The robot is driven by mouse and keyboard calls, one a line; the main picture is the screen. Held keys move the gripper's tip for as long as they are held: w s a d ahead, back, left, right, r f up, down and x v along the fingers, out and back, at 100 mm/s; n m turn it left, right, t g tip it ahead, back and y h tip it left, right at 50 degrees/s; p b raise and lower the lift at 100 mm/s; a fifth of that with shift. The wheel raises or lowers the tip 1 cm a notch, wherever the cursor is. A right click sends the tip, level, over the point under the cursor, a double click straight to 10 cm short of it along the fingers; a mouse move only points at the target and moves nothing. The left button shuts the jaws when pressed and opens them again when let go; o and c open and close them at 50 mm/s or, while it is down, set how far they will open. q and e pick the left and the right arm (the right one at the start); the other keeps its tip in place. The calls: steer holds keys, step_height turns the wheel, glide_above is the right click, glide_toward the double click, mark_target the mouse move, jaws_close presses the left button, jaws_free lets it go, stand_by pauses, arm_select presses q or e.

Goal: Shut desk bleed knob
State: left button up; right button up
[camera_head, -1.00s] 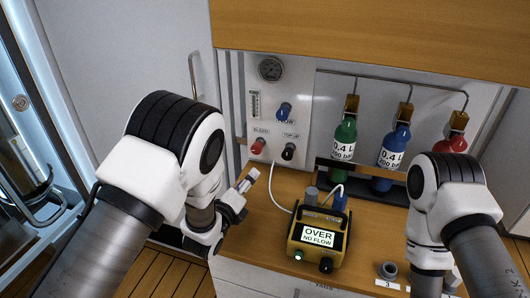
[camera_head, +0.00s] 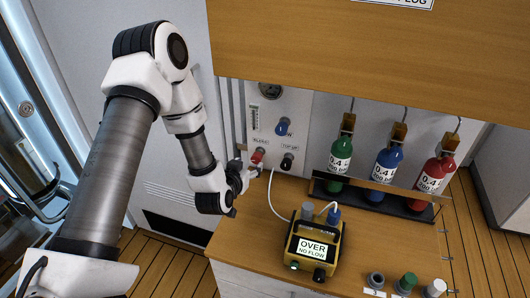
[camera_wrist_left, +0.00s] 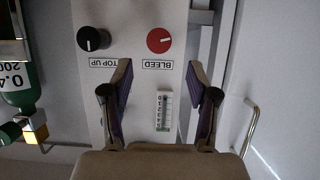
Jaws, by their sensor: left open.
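The red bleed knob (camera_head: 258,155) is on the white panel (camera_head: 301,106) above the desk, at its lower left. In the left wrist view the picture is upside down; the red knob (camera_wrist_left: 159,40) sits above its BLEED label (camera_wrist_left: 157,64), with a white pointer mark nearly horizontal. My left gripper (camera_head: 252,172) is just in front of and below the red knob in the head view. In the wrist view its two fingers are apart and empty (camera_wrist_left: 163,78), and the knob lies beyond the fingertips, untouched as far as I can tell. My right gripper is out of view.
The black top-up knob (camera_head: 287,161) is right beside it, and a blue knob (camera_head: 283,126) is above. A yellow device (camera_head: 315,252) reading "OVER NO FLOW" stands on the desk, with a white hose. Green, blue and red bottles stand in a rack at right.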

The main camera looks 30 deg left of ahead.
mark_target(255, 159)
arm_select(q)
steer(key=p+x, duration=0.1)
steer(key=x, duration=0.6)
steer(key=shift+w+f, duration=0.15)
steer(key=shift+f, duration=0.05)
jaws_close()
